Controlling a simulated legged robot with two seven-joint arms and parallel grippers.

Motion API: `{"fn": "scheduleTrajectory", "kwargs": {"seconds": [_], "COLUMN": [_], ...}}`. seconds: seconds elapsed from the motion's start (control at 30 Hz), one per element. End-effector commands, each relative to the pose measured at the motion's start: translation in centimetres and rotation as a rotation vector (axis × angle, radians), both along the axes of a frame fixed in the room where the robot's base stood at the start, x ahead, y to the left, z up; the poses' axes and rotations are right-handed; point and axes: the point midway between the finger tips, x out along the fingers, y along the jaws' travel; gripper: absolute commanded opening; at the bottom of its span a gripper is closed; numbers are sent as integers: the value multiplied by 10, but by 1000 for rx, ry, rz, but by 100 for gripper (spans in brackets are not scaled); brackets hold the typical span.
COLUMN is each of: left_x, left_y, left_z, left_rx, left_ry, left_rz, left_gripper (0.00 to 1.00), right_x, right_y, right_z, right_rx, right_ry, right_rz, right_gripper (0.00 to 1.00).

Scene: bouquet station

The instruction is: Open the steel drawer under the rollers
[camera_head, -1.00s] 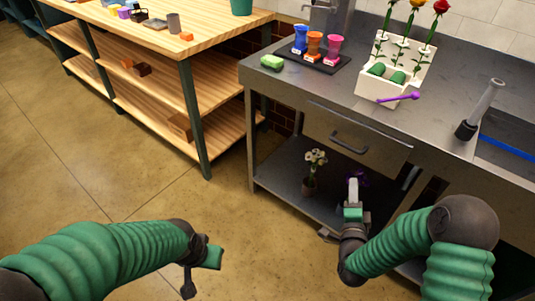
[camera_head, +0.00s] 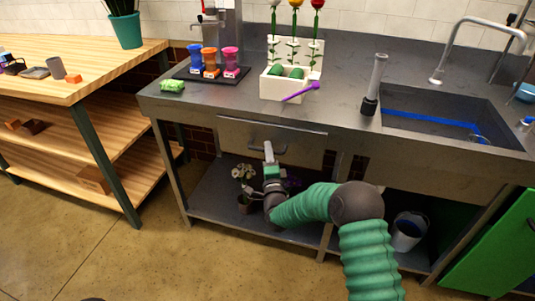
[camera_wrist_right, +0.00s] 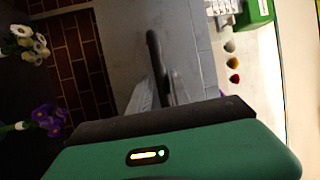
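The steel drawer (camera_head: 235,135) is shut, its front flush under the counter's edge. My right gripper (camera_head: 268,152) is in front of the drawer's middle and covers part of the handle (camera_head: 284,149). In the right wrist view the dark handle (camera_wrist_right: 154,50) runs between the two grey fingers of my right gripper (camera_wrist_right: 161,85). The fingers look apart, with the handle between them; whether they touch it is unclear. My left gripper is out of view.
A potted white flower (camera_head: 243,178) stands on the lower shelf. A wooden table (camera_head: 95,75) stands left; floor in front is clear.

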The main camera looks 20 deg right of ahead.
Motion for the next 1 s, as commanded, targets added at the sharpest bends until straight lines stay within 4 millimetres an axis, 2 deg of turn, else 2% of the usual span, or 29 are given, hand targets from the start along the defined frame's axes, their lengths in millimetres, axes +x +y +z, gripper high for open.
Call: {"fn": "scheduleTrajectory", "kwargs": {"seconds": [0.1, 0.33, 0.5, 1.0], "left_x": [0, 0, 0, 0], "left_y": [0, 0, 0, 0], "left_z": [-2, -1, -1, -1], "left_rx": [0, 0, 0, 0], "left_ry": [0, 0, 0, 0], "left_rz": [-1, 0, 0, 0], "left_gripper": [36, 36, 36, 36], "right_x": [6, 7, 7, 6], "right_y": [0, 1, 0, -1], "right_z": [2, 3, 2, 0], "right_rx": [-1, -1, -1, -1], "right_ry": [0, -1, 0, 4], "right_rz": [1, 1, 1, -3], "right_gripper": [23, 22, 0, 0]}}
